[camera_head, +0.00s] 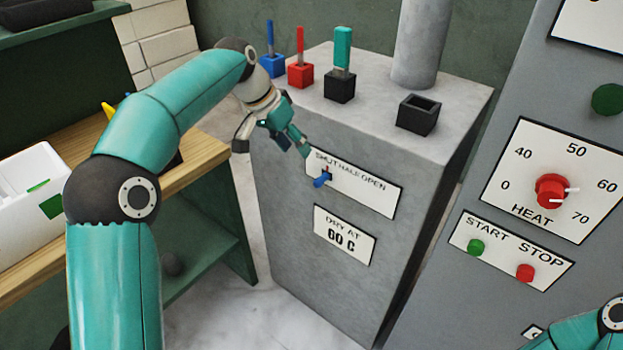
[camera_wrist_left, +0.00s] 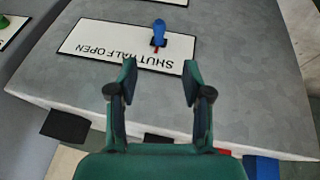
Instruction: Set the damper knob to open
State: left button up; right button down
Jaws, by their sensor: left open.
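The damper knob (camera_head: 322,180) is a blue lever on a white plate (camera_head: 374,196) marked SHUT, HALF, OPEN, on the front of the grey cabinet. Its red mark points towards the SHUT end. In the left wrist view the plate (camera_wrist_left: 88,38) appears upside down, with the blue knob (camera_wrist_left: 159,32) beyond the fingertips. My left gripper (camera_head: 301,146) is open and empty, just above and left of the knob in the head view. In the left wrist view its two fingers (camera_wrist_left: 160,78) stand apart, not touching the knob. My right gripper is out of view.
Blue (camera_head: 271,64), red (camera_head: 300,74) and black (camera_head: 340,86) blocks, with upright pieces in them, stand on the cabinet top, beside an empty black holder (camera_head: 418,114) and a grey pipe (camera_head: 417,45). The HEAT panel (camera_head: 518,160) is on the right. A wooden bench (camera_head: 205,152) stands left.

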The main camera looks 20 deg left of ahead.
aim_at(316, 180)
pick_arm(q)
jog(key=x, duration=1.3)
jog(key=shift+f, duration=0.15)
jog(key=shift+c, duration=0.4)
grip_shut()
